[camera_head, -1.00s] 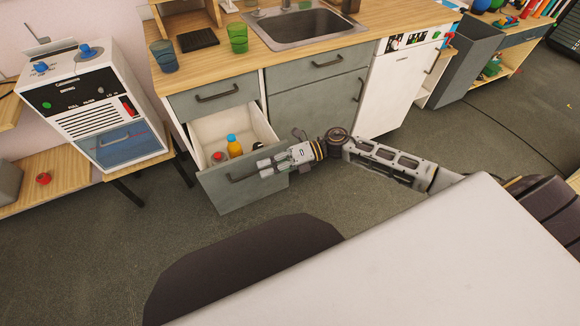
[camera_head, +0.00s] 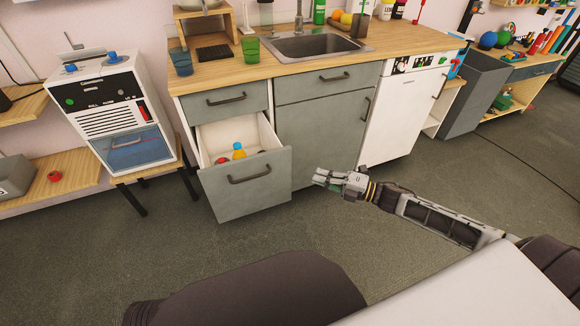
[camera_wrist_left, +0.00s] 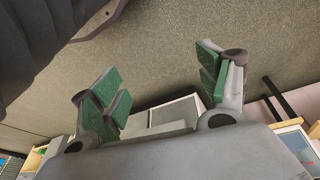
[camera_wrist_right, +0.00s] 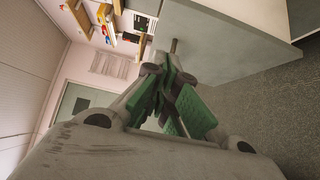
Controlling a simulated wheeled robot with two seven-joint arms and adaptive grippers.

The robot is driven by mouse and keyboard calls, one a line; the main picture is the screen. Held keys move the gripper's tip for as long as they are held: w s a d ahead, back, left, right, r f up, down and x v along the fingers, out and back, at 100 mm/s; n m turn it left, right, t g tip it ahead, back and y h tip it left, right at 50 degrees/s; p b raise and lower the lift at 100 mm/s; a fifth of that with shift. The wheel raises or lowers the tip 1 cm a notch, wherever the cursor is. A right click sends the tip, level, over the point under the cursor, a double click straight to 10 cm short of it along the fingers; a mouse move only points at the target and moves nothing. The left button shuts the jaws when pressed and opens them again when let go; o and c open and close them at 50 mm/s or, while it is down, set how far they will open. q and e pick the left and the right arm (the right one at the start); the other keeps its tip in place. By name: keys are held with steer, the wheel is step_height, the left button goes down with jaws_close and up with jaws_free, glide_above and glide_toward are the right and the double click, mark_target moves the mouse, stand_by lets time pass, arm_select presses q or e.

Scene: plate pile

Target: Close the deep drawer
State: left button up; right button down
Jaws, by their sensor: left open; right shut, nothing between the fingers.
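The deep drawer (camera_head: 246,186) is the grey lower drawer of the kitchen cabinet. It stands pulled out, with its white inside showing. A dark bar handle (camera_head: 249,175) crosses its front. Inside lie an orange bottle with a blue cap (camera_head: 239,151) and a red item (camera_head: 222,160). My right gripper (camera_head: 322,179) is to the right of the drawer front, apart from it, before the cabinet door. In the right wrist view its fingers (camera_wrist_right: 172,98) are together and empty. My left gripper shows only in the left wrist view, its green-padded fingers (camera_wrist_left: 162,92) spread and empty.
The shut upper drawer (camera_head: 225,99) is above the deep drawer. A grey cabinet door (camera_head: 318,135) and white dishwasher (camera_head: 403,115) stand to the right. A toy oven (camera_head: 115,115) on a stand is at left. The floor (camera_head: 190,240) before the drawer is clear.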

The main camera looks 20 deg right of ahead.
steer(key=shift+w+a, duration=0.15)
stand_by(0.3)
steer(key=b, duration=0.2)
glide_toward(275, 156)
steer(key=shift+s+a, duration=1.05)
steer(key=shift+s, duration=0.1)
arm_select(q)
steer(key=shift+w+d+f+t+h+b, duration=0.2)
steer(key=shift+d+f+t+b, duration=0.15)
steer(key=shift+d+b, duration=0.15)
steer(key=shift+w+d+f+t+h+b, duration=0.1)
steer(key=shift+d+f+t+h+b, duration=0.15)
steer(key=shift+d+t+b, duration=0.15)
arm_select(e)
steer(key=shift+w+a, duration=0.25)
steer(key=shift+w, duration=0.65)
steer(key=shift+w+a, duration=0.3)
steer(key=shift+w, duration=0.55)
steer(key=shift+w+a, duration=0.25)
steer(key=shift+w, duration=0.65)
arm_select(q)
steer(key=shift+r, duration=0.1)
arm_select(e)
steer(key=shift+w+r, duration=0.1)
steer(key=shift+w, duration=0.1)
